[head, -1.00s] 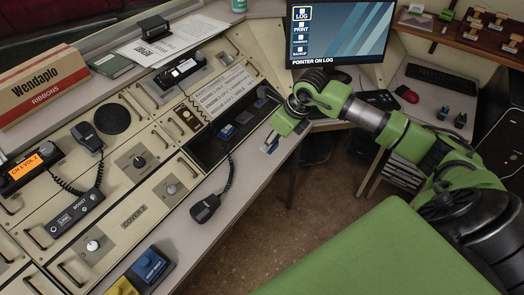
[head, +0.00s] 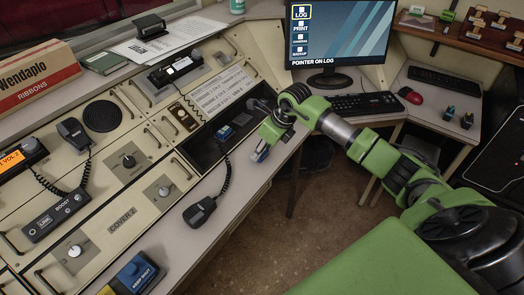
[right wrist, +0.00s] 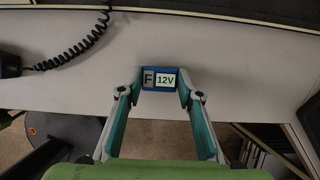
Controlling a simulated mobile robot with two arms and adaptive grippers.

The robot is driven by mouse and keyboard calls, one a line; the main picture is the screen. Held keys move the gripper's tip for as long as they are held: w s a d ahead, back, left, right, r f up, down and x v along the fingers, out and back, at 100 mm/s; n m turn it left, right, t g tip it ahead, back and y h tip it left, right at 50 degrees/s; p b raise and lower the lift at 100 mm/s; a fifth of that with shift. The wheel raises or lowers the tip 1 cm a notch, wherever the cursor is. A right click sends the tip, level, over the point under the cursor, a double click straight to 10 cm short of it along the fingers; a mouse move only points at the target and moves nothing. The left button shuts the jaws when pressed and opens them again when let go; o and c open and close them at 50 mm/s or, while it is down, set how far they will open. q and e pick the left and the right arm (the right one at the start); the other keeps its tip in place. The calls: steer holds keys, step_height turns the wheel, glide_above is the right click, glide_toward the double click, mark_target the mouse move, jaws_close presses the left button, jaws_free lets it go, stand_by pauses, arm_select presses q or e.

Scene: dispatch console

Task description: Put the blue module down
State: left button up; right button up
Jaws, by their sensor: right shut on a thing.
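The blue module (right wrist: 160,78), with a white 12V label and a dark F mark, is between the fingertips of my right gripper (right wrist: 160,88). In the head view the module (head: 261,153) hangs below my right gripper (head: 266,146), by the front edge of the pale ledge (head: 222,180). The wrist view shows it over the ledge's edge strip; whether it touches the ledge I cannot tell. An open dark bay (head: 208,148) in the console holds another blue module (head: 225,132). My left gripper is not in view.
A black handset (head: 199,211) with a coiled cord lies on the ledge, left of my right gripper. The monitor (head: 338,37) and keyboard (head: 367,104) are at the back. Bare ledge lies between handset and gripper.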

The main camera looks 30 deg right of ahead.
steer(key=o, duration=1.2)
steer(key=shift+f, duration=0.15)
steer(key=shift+r, duration=0.4)
steer(key=v, duration=1.1)
steer(key=shift+s+r+b, duration=0.25)
steer(key=shift+b, duration=0.15)
